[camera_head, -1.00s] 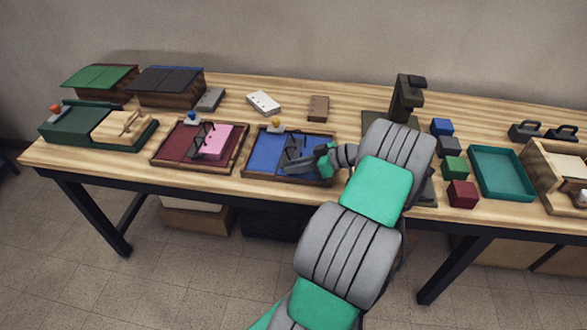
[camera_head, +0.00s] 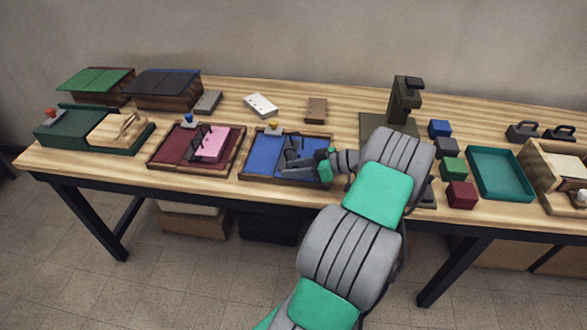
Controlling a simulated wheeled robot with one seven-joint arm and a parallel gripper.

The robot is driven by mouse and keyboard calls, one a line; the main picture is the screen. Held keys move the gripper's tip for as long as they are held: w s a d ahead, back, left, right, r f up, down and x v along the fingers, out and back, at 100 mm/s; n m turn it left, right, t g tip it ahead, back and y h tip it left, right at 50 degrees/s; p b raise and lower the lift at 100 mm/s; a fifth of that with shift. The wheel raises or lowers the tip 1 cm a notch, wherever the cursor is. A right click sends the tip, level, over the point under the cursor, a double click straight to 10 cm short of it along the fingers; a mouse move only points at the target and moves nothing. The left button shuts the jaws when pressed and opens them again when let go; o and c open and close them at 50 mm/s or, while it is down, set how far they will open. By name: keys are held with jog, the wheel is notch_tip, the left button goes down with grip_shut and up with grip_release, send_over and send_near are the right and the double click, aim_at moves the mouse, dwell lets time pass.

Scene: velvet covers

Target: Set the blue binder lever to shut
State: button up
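The blue binder (camera_head: 263,155) lies open in a brown wooden tray at the middle front of the table. Its lever has a yellow knob (camera_head: 272,125) at the binder's back edge. My gripper (camera_head: 290,163) is over the right half of the binder, by its dark rings, with my arm coming in from the right. The gripper covers part of the rings and the right side of the binder. The fingers are small and dark here, and I cannot tell whether they are open or shut.
A dark punch (camera_head: 405,100) stands behind my arm. Blocks and a teal tray (camera_head: 499,172) lie right. Small plates lie behind the binders.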

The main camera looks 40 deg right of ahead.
jog(key=p+v, duration=0.6)
jog(key=p, duration=0.1)
jog(key=shift+s+d+r, duration=0.1)
jog(key=shift+s+r, duration=0.05)
jog(key=shift+r, duration=0.35)
jog(key=shift+s+d+p, duration=0.2)
jog(key=shift+s+p, duration=0.1)
jog(key=shift+p, duration=0.2)
jog(key=shift+s+d, duration=0.1)
jog(key=shift+s, duration=0.15)
jog(key=shift+f, duration=0.15)
